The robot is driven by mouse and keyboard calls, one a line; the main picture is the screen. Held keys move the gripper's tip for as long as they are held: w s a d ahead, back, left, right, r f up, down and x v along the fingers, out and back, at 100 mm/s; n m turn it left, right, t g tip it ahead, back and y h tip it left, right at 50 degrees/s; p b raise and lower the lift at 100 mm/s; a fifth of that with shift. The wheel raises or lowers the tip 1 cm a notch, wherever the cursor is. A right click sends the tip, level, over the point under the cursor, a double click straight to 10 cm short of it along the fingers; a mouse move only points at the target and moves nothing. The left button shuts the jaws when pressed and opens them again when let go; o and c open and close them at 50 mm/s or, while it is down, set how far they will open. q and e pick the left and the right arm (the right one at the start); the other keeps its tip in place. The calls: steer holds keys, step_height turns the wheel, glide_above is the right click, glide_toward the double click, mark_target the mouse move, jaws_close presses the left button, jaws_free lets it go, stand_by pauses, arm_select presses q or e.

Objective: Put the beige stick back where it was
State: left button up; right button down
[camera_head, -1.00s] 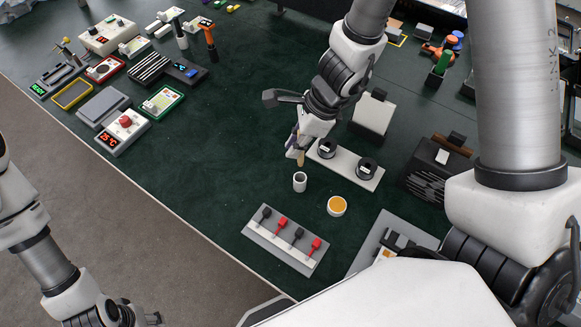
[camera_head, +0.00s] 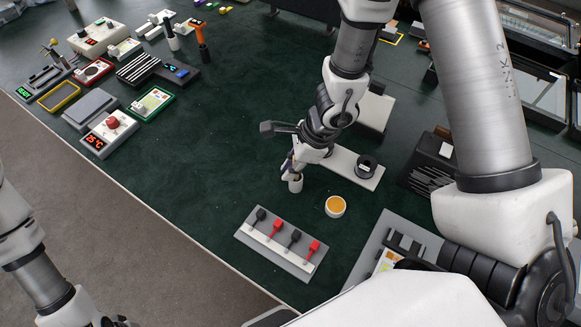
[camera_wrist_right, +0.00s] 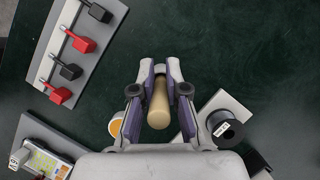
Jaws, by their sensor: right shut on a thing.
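The beige stick (camera_wrist_right: 159,105) is between the fingers of my right gripper (camera_wrist_right: 160,68), which is shut on it, in the right wrist view. In the head view my right gripper (camera_head: 292,170) is right above a small light-grey cup (camera_head: 296,185) and hides the stick. I cannot tell how far the stick's lower end is inside the cup. The cup does not show clearly in the wrist view. My left gripper (camera_head: 112,321) is only partly in view at the bottom left edge; its fingers are cut off.
An orange-topped round container (camera_head: 335,206) stands right of the cup. A white holder with a black spool (camera_head: 366,167) is close behind. A grey rack with red and black connectors (camera_head: 281,243) lies in front.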

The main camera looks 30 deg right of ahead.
steer(key=c, duration=1.2)
jaws_free()
steer(key=shift+f, duration=0.1)
steer(key=shift+r+p, duration=0.35)
steer(key=shift+p, duration=0.05)
steer(key=p+v, duration=0.3)
steer(key=v, duration=0.2)
steer(key=shift+r, duration=0.45)
steer(key=p+v, duration=0.2)
steer(key=v, duration=0.1)
steer(key=p+v, duration=0.2)
steer(key=shift+s+d+r+p, duration=0.1)
steer(key=shift+d+r+p, duration=0.2)
steer(key=shift+d, duration=0.05)
